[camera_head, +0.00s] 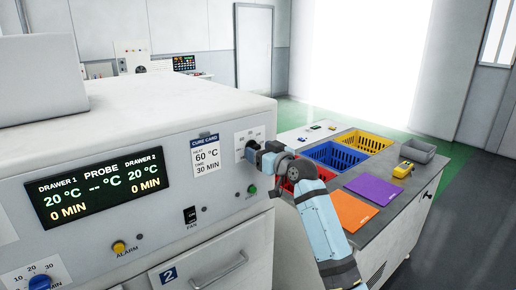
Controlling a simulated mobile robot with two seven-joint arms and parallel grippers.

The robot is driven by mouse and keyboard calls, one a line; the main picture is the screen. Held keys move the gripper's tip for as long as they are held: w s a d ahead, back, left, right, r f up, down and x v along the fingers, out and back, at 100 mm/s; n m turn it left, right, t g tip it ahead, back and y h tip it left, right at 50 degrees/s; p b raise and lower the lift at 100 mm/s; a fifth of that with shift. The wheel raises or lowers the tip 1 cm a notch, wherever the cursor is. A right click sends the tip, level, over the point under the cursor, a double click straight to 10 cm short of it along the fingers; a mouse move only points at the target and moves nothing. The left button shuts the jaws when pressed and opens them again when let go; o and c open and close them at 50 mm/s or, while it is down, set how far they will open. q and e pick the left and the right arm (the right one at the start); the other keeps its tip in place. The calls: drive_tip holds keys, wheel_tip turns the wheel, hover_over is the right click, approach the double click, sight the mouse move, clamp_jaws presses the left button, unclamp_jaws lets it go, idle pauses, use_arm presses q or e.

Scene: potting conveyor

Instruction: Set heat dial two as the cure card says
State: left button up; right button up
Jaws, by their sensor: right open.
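The cure card (205,155) on the oven's front reads 60 °C and 30 MIN. My left gripper is not in view.
A blue dial (40,282) marked in MIN is at lower left. The fan switch (190,215), yellow alarm button (119,247) and drawer 2 handle (220,271) are below. The right-hand counter holds blue (331,155) and yellow (366,141) baskets and orange and purple sheets.

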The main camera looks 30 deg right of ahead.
drive_tip(key=shift+w+a, duration=0.1)
drive_tip(key=shift+w, duration=0.55)
drive_tip(key=c, duration=0.9)
